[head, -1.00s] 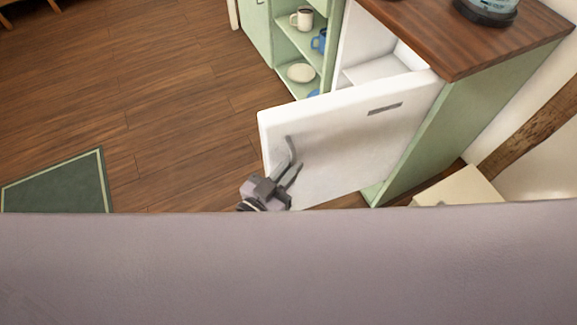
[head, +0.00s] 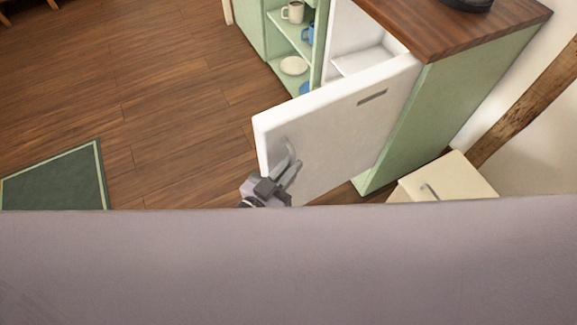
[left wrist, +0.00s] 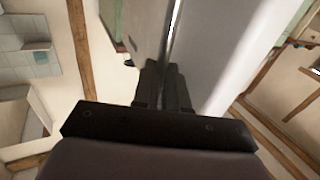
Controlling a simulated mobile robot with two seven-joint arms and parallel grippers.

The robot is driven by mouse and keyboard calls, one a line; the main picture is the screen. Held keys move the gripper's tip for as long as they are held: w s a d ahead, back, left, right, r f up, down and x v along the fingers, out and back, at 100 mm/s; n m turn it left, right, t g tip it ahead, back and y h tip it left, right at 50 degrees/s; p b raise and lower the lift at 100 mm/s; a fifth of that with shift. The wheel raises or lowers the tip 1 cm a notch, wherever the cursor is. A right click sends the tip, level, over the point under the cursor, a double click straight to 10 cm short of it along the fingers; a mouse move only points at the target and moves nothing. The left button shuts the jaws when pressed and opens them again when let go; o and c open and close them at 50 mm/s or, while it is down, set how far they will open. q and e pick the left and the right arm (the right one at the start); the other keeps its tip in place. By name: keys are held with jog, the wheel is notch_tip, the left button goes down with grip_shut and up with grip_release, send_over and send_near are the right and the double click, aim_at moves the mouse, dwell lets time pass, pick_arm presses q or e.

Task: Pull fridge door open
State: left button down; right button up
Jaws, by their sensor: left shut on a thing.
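The white fridge door (head: 335,135) stands wide open in the head view, swung out from the green cabinet under a wooden worktop. The white fridge interior (head: 355,45) shows behind it. My left gripper (head: 290,168) is at the grey door handle (head: 285,150), near the door's free edge, and is shut on it. My right gripper is not in view.
Open green shelves (head: 290,40) with mugs and a plate stand left of the fridge. A small cream cabinet (head: 440,180) stands at the right. A green rug (head: 55,180) lies on the left. Wooden floor is clear between. My own body fills the bottom.

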pick_arm(q)
jog(key=shift+d+r, duration=0.2)
jog(key=shift+d, duration=0.05)
jog(key=c, duration=1.2)
grip_release()
jog(key=shift+w+f, duration=0.1)
jog(key=shift+a+f, duration=0.1)
jog(key=shift+a, duration=0.05)
jog(key=shift+v, duration=3.55)
